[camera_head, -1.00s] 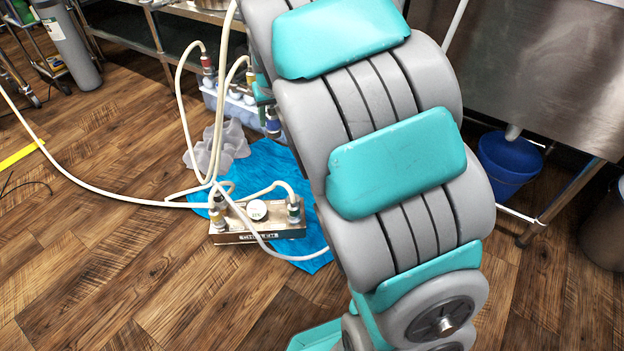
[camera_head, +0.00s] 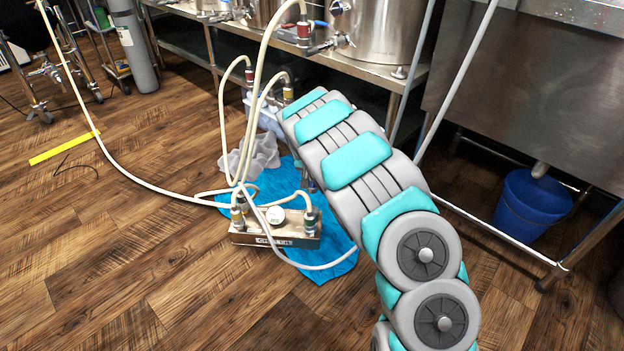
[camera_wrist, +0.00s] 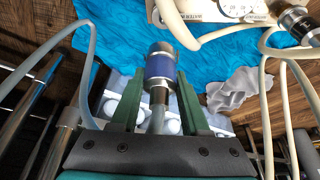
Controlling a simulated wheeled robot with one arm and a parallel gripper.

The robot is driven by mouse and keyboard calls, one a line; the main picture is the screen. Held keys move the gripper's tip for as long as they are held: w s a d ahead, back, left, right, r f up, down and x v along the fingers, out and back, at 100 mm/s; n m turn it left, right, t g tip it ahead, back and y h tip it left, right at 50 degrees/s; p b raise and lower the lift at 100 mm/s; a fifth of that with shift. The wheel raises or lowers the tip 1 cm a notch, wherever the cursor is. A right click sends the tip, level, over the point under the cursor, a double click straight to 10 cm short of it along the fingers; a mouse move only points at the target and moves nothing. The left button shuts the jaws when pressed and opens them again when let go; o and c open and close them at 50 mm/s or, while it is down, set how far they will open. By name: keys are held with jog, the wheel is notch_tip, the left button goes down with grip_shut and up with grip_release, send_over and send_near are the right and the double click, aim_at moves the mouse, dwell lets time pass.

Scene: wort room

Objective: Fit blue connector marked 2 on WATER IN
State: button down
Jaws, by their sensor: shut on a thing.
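In the wrist view the blue-banded metal connector (camera_wrist: 160,66) sits between the green fingers of my gripper (camera_wrist: 160,92), with a pale hose running back from it. Its metal end points up the picture, over the blue cloth and apart from the box. No number is readable on it. The metal box with a gauge (camera_head: 275,232) stands on the floor, with hoses on fittings at both ends. Its edge also shows in the wrist view (camera_wrist: 200,13). No WATER IN label is readable. My arm largely hides my gripper in the head view.
Pale hoses (camera_head: 150,184) loop over the floor and box. A steel rack (camera_head: 410,75) with kettles and a blue bucket (camera_head: 530,205) stand beyond. The left floor is mostly clear.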

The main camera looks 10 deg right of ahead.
jog(key=shift+a+f+b, duration=0.1)
jog(key=shift+f+b, duration=1.3)
jog(key=shift+f, duration=2.4)
jog(key=shift+f+b, duration=0.65)
jog(key=shift+f, duration=0.6)
jog(key=shift+c, duration=1.6)
grip_release()
